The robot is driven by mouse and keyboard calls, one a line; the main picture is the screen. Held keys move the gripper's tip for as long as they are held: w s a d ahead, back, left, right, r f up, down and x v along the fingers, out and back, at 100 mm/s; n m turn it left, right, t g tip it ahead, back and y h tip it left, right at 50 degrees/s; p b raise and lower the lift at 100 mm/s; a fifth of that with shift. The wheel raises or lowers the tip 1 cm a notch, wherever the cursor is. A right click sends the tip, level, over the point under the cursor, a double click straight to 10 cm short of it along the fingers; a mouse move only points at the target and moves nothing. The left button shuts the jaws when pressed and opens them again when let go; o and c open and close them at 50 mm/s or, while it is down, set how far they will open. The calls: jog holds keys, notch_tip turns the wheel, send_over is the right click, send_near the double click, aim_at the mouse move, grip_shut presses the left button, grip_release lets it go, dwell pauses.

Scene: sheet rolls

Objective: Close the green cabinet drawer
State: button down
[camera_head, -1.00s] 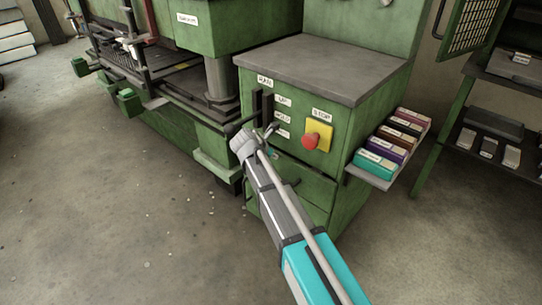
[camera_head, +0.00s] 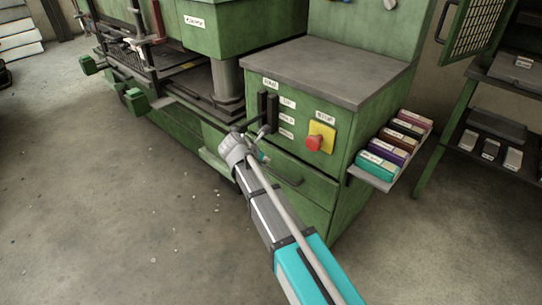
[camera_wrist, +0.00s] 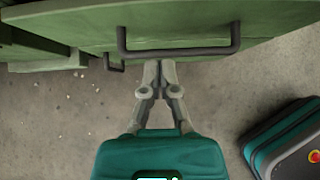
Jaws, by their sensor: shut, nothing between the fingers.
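The green cabinet (camera_head: 345,180) has a control panel with a drawer (camera_head: 312,182) below it. The drawer has a dark bar handle (camera_head: 283,177). In the wrist view the drawer front (camera_wrist: 75,30) fills the top, with its handle (camera_wrist: 180,52) crossing just ahead of the fingertips. My gripper (camera_wrist: 160,66) is shut and empty, its fingers together and pointing at the drawer front. I cannot tell whether they touch it. In the head view my gripper (camera_head: 263,157) is partly hidden by my wrist. How far the drawer stands out is unclear.
A red stop button (camera_head: 314,143) and dark levers (camera_head: 267,108) are on the panel above. A side shelf (camera_head: 372,176) with several coloured boxes sticks out to the right. A smaller, lower handle (camera_wrist: 113,66) shows left of the fingers. The floor in front is clear.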

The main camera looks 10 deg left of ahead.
jog(key=p+v, duration=0.4)
jog(key=v, duration=0.2)
jog(key=shift+s+r, duration=0.2)
jog(key=shift+s, duration=0.05)
jog(key=shift+s+a, duration=0.1)
dwell(0.5)
